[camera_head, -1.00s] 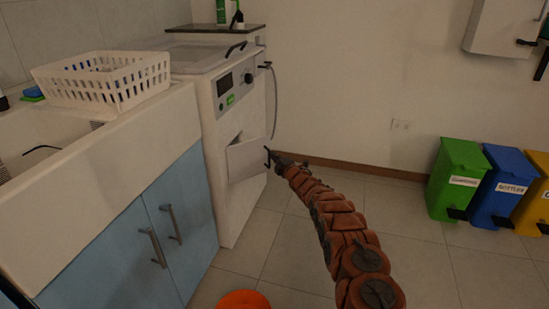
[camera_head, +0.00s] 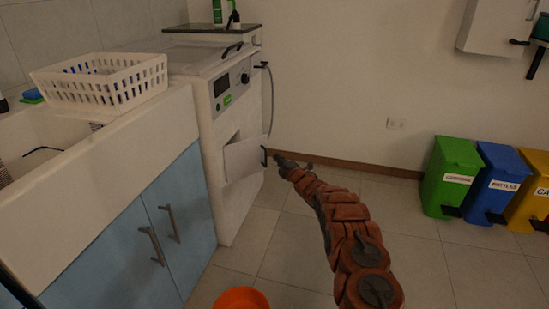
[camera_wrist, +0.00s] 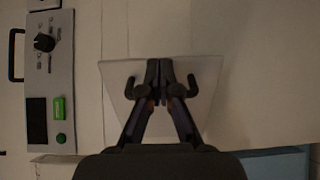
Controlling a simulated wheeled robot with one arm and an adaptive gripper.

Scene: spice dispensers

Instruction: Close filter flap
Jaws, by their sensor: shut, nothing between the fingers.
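The filter flap (camera_head: 243,160) is a white panel on the front of the white machine (camera_head: 231,203). It stands open, tilted outward, with a dark gap above and behind its upper left edge.
The machine's control panel (camera_head: 232,87) is above the flap, with a hose at its right side. A sink counter with blue cabinet doors (camera_head: 130,255) stands left. An orange bucket (camera_head: 241,299) is on the floor. Several bins (camera_head: 451,175) stand right; the floor between is clear.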

